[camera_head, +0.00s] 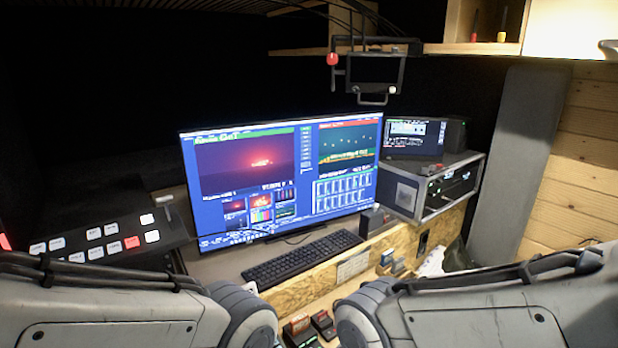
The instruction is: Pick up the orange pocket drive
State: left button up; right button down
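I cannot make out the orange pocket drive for sure. A small dark item with a red-orange top (299,325) sits low in the middle, between my two arms, and may be it. A small black item (323,322) lies right beside it. Both are partly cut off or hidden near the bottom edge. My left arm comes in from the left and my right arm from the right. Only their upper links and joints show. Both grippers are out of view, so what they hold is hidden.
A large monitor (290,180) stands behind a black keyboard (300,258) on a wooden desk. A button panel (100,240) is at left. A rack case (432,187) with a small screen (414,137) is at right. Small grey-blue items (391,262) sit on the lower ledge.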

aim_at(299, 323)
jog(key=z, duration=1.7)
jog(key=i, duration=0.8)
jog(key=u, duration=3.35)
